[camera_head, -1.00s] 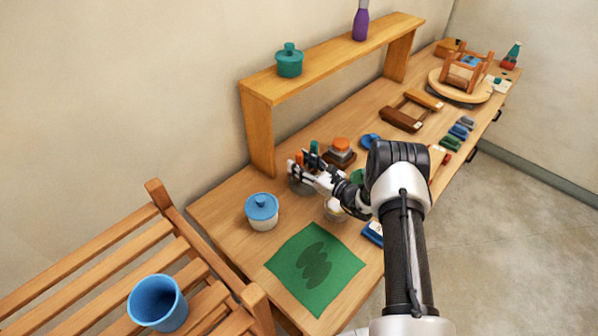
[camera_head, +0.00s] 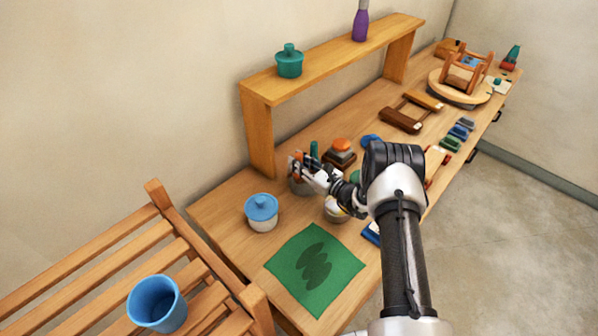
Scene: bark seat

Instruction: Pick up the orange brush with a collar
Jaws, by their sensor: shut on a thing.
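My gripper (camera_head: 299,163) is at the near left part of the workbench, over a grey round holder (camera_head: 299,186) that is partly hidden by its fingers. It is shut on a small orange thing (camera_head: 298,156), which looks like the orange brush. Most of the brush is covered by the fingers, and its collar cannot be made out. A teal upright handle (camera_head: 314,149) stands just behind the gripper.
A white jar with a blue lid (camera_head: 262,212) and a green mat (camera_head: 315,268) are nearer. A brown block with an orange top (camera_head: 341,151) stands right of the gripper. The raised wooden shelf (camera_head: 330,58) is behind. A white pot (camera_head: 336,209) sits below my wrist.

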